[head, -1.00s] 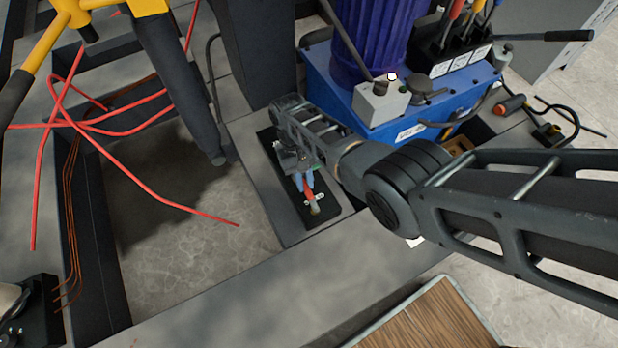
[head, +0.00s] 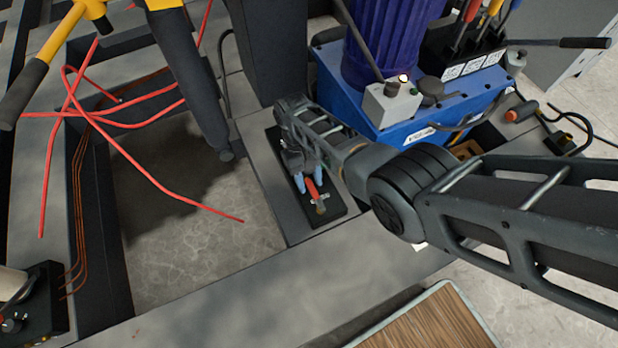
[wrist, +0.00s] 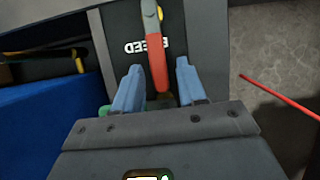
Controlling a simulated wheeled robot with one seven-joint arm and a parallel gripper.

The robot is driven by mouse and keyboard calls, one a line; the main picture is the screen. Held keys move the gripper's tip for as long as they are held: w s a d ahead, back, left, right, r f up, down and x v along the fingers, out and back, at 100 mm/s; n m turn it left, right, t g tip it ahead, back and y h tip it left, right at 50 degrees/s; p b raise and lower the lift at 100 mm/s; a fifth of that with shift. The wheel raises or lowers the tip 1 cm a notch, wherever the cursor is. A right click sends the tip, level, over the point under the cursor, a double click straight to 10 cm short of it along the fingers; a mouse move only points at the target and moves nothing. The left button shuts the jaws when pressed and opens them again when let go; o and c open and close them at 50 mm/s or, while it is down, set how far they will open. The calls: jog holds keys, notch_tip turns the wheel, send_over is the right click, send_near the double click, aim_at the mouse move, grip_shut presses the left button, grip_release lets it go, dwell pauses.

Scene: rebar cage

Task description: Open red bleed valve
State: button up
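The red bleed valve handle (wrist: 152,50) lies over a black plate (wrist: 122,25) with white "BLEED" lettering in the wrist view. Its near end sits between the two blue fingers of my gripper (wrist: 153,88), which are apart with a gap on each side of the handle. In the head view the red handle (head: 314,192) shows between the blue fingertips of my gripper (head: 314,180), on the black plate (head: 335,211). The valve body under the handle is mostly hidden by my gripper.
A blue pump unit (head: 400,128) with a purple cylinder (head: 380,50) stands right of the plate. Red rods (head: 150,180) and a yellow-and-black tool (head: 50,50) lie to the left. A wooden board (head: 430,325) is at the front. Grey beams (head: 250,278) frame an open concrete floor.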

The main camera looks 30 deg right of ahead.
jog(key=shift+o, duration=0.2)
jog(key=p+v, duration=0.2)
jog(key=v, duration=0.5)
jog(key=shift+w+r, duration=0.2)
jog(key=shift+r, duration=0.15)
